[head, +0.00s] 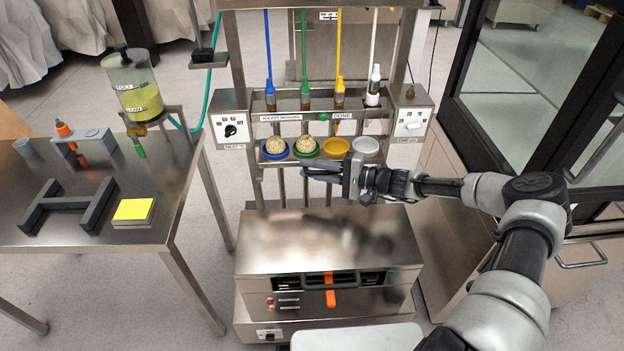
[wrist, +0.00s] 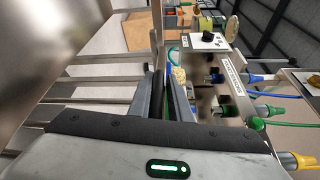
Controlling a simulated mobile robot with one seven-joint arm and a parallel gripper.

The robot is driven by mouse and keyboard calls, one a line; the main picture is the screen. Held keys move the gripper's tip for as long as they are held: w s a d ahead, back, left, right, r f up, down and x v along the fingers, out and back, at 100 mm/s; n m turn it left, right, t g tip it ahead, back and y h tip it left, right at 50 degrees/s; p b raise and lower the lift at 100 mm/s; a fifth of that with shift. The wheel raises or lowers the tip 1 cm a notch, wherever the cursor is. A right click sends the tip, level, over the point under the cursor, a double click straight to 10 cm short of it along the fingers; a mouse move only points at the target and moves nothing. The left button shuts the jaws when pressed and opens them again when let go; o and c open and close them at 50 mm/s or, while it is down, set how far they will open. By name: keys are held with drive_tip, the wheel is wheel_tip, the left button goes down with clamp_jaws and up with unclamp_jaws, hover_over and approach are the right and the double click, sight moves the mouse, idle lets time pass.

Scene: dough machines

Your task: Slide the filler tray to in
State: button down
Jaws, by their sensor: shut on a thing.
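The filler tray (head: 262,160) stands in the front of the dough machine, under a row of nozzles. It holds a blue cup (head: 274,149) and a green cup (head: 306,148), each with pale dough in it, and a yellow cup (head: 335,147) and a white cup (head: 366,147) to the right. My gripper (head: 318,173) reaches in from the right and lies at the tray's front edge, just below the cups. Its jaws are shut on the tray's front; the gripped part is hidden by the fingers. In the wrist view my gripper (wrist: 168,82) shows narrow fingers close together.
Blue, green, yellow and white nozzles (head: 304,95) hang above the cups. A control box (head: 232,130) is at left and another (head: 408,112) at right. A steel oven-like unit (head: 330,240) stands below. A side table (head: 90,235) at left carries a dispenser (head: 134,88) and a yellow block (head: 133,209).

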drive_tip(key=shift+w+d+f, duration=0.15)
drive_tip(key=shift+w+f, duration=0.05)
drive_tip(key=shift+f, duration=0.2)
drive_tip(key=c, duration=1.8)
unclamp_jaws()
drive_tip(key=shift+r, duration=0.1)
drive_tip(key=p+v, duration=0.2)
drive_tip(key=v, duration=1.5)
drive_tip(key=shift+r, duration=0.2)
